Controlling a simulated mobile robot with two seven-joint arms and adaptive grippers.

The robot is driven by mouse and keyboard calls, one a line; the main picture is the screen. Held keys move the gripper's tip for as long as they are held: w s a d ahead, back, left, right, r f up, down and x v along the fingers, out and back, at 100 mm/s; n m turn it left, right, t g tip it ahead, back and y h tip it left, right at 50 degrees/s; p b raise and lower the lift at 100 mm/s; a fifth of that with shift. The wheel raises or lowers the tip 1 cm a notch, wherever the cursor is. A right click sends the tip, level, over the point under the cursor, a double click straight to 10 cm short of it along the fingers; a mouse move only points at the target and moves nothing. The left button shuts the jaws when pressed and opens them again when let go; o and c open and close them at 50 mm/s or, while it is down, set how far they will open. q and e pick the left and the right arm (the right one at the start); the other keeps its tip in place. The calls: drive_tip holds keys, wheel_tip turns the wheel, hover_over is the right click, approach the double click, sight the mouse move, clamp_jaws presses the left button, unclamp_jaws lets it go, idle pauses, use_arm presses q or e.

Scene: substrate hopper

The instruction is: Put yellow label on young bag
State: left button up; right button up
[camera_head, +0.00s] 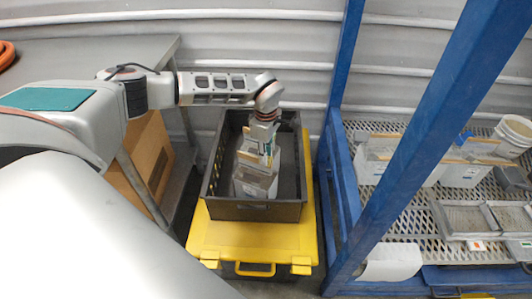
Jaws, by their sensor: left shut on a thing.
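My left arm reaches in from the left, and my left gripper (260,158) points down into a dark grey crate (255,212). It is shut on a pale grey-white bag (256,186) inside the crate. The gripper covers the bag's top, and I cannot tell whether the bag rests on the crate floor. More pale grey-white bags (463,174) with tan strips along their tops stand on the rack at the right. I cannot make out a yellow label or tell which bag is the young one. My right gripper is not in view.
The crate sits on a yellow lidded box (230,240). Close to its right stands a blue-framed rack (338,190) with a mesh shelf, a white bucket (514,132) and grey trays (466,220). A brown cardboard box (150,150) and a grey table (80,52) are at the left.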

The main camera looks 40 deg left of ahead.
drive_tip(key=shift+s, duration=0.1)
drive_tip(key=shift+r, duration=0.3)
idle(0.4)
use_arm(q)
drive_tip(key=o, duration=1.4)
drive_tip(key=shift+r, duration=0.1)
drive_tip(key=shift+r+p, duration=1.5)
drive_tip(key=shift+r, duration=0.35)
drive_tip(key=shift+r+p, duration=1.3)
drive_tip(key=shift+r, duration=0.3)
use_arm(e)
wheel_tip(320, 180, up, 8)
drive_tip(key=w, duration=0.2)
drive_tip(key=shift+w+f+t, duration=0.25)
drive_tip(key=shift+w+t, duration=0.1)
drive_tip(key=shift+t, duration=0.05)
